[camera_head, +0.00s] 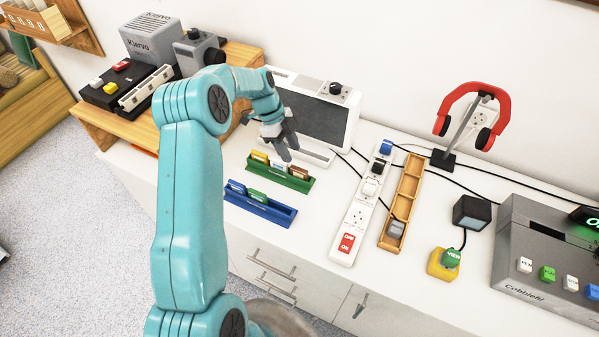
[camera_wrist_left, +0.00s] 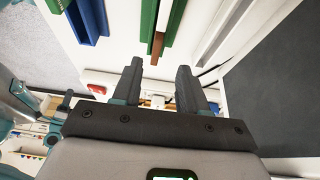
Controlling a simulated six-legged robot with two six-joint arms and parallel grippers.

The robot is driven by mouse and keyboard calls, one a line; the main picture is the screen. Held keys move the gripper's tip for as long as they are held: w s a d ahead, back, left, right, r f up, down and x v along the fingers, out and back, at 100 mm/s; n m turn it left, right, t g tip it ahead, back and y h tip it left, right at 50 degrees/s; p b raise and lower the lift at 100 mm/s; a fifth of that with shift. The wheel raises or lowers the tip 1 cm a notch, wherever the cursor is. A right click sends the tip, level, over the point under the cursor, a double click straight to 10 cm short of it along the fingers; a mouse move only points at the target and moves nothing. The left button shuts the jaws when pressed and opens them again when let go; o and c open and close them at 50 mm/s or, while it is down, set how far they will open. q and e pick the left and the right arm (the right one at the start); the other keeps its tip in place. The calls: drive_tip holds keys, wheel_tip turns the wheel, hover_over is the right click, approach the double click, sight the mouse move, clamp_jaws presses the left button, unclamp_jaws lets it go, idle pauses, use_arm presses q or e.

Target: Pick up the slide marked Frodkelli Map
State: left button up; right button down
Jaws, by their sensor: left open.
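A green rack (camera_head: 294,184) on the white counter holds a yellow slide (camera_head: 260,157), a whitish slide (camera_head: 279,163) and a brown slide (camera_head: 299,174). A blue rack (camera_head: 277,217) in front of it holds a blue slide (camera_head: 236,187) and a green slide (camera_head: 256,196). The labels are too small to read, so I cannot tell which is Frodkelli Map. My left gripper (camera_head: 284,151) is open and empty, above and just behind the green rack. In the left wrist view, its fingers (camera_wrist_left: 160,70) are apart near the brown slide (camera_wrist_left: 158,47), not touching it. My right gripper is not in view.
A white screen unit (camera_head: 345,118) stands behind the racks. To the right are a power strip (camera_head: 357,215), a wooden tray (camera_head: 402,200), a headphone stand (camera_head: 443,159) and a grey device (camera_head: 540,270). A wooden shelf with machines (camera_head: 145,90) stands at left.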

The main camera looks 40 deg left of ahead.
sight(299, 168)
use_arm(q)
drive_tip(key=shift+w+d+f, duration=0.1)
drive_tip(key=shift+d+f, duration=0.35)
drive_tip(key=shift+f, duration=0.1)
drive_tip(key=x, duration=0.1)
drive_tip(key=p+x, duration=0.1)
drive_tip(key=x, duration=0.1)
drive_tip(key=p+x, duration=0.1)
drive_tip(key=shift+d+f, duration=0.2)
drive_tip(key=shift+f, duration=0.1)
drive_tip(key=shift+d+f, duration=0.1)
drive_tip(key=shift+f, duration=0.15)
drive_tip(key=shift+s, duration=0.25)
drive_tip(key=c, duration=0.4)
drive_tip(key=shift+w, duration=0.1)
clamp_jaws()
